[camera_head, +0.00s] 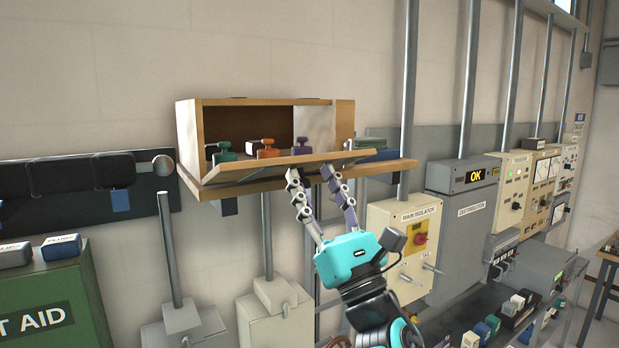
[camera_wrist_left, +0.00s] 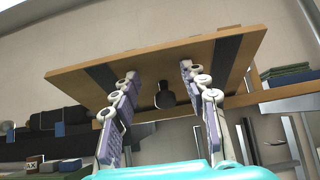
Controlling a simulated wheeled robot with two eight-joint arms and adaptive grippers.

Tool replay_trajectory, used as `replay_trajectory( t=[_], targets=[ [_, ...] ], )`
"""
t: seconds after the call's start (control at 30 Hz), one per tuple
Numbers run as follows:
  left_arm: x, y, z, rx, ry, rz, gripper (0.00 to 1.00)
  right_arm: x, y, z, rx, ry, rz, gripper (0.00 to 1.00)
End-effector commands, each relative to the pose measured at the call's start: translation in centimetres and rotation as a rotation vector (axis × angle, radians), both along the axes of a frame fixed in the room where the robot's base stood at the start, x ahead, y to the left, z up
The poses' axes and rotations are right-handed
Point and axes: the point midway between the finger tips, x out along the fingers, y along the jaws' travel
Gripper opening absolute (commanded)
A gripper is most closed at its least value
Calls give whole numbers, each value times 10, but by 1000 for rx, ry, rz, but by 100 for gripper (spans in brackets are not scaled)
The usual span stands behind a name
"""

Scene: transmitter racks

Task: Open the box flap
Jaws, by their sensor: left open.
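A wooden box (camera_head: 188,135) stands on a wall shelf, its front open. Its flap (camera_head: 240,172) is folded down at the front, close to level with a slight tilt. In the left wrist view the underside of the flap (camera_wrist_left: 190,55) fills the upper middle, with two dark strips and a dark knob (camera_wrist_left: 165,97). My left gripper (camera_head: 311,173) is open just below the flap's front edge. In the wrist view its fingers (camera_wrist_left: 158,72) stand on either side of the knob, apart from it. Whether the fingertips touch the flap I cannot tell. My right gripper is not in view.
Green (camera_head: 223,154), orange (camera_head: 267,149) and purple (camera_head: 302,146) lock-like items show in the box opening. The wooden shelf (camera_head: 390,166) extends right. Vertical conduits, a yellow-labelled isolator box (camera_head: 392,222) and a grey distribution cabinet (camera_head: 465,215) stand to the right. A green first-aid box (camera_head: 75,290) is at lower left.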

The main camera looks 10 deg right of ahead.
Motion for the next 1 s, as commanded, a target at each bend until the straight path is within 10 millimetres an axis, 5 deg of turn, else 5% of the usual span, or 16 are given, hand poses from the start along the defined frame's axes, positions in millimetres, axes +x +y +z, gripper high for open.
replay_trajectory(
  t=[0.47,1.0],
  targets=[
    [-24,-9,-21,0,0,0,44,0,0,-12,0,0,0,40],
    [-25,-9,-21,-1,0,1,44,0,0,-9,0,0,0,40]
  ],
)
